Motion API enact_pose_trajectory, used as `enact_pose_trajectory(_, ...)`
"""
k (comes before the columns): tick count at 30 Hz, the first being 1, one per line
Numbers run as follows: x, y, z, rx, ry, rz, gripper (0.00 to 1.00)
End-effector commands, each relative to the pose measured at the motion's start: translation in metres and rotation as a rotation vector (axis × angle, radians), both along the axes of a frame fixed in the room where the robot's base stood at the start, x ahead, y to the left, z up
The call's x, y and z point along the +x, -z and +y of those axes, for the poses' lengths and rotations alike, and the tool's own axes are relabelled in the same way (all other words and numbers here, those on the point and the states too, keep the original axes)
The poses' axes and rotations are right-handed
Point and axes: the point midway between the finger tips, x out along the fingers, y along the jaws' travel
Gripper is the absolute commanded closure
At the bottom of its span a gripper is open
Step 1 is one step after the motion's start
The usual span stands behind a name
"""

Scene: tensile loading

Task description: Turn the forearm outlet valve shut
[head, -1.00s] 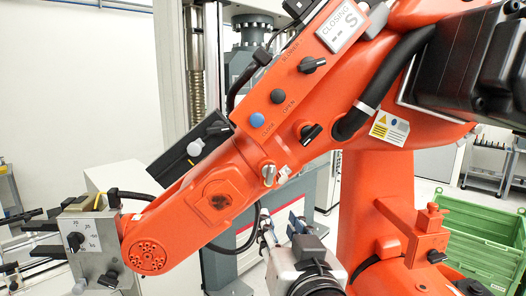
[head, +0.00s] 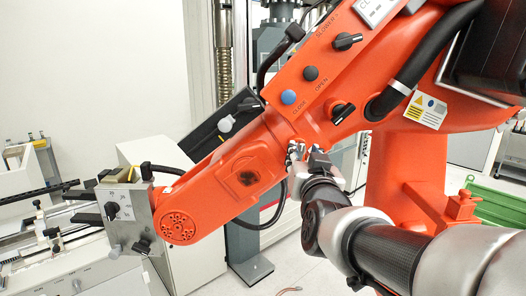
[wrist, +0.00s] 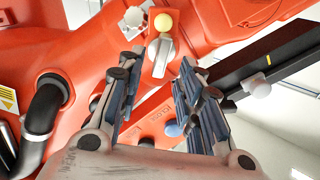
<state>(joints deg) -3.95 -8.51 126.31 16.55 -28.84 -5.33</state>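The forearm outlet valve shows in the wrist view as a silver lever handle (wrist: 157,58) with a round yellow cap, on the orange forearm (wrist: 60,50). My gripper (wrist: 160,75) is open. Its two fingers stand apart on either side of the handle, with the handle near the fingertips and a gap visible on both sides. In the head view my gripper (head: 298,151) is up at the lower edge of the orange forearm (head: 205,190) and largely covers the valve there. Whether a finger touches the handle cannot be told.
A blue button (head: 288,97), a black button (head: 311,73) and black knobs (head: 342,110) sit on the forearm above the valve. A black bar with a white knob (head: 226,123) runs behind it. A green crate (head: 490,203) stands at the right.

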Motion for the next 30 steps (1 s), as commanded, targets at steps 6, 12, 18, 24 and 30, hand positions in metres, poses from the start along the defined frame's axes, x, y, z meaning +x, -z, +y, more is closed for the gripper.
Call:
enact_pose_trajectory(6,0.026,0.000,-0.002,0.000,0.001,0.000,0.67)
enact_pose_trajectory(12,0.032,0.000,-0.002,0.000,0.000,0.000,0.67)
enact_pose_trajectory(18,0.032,0.000,-0.002,0.000,0.000,0.000,0.68)
enact_pose_trajectory(24,0.031,0.000,-0.002,0.000,0.000,0.000,0.81)
enact_pose_trajectory(30,0.031,0.000,-0.002,0.000,0.000,0.000,0.95)
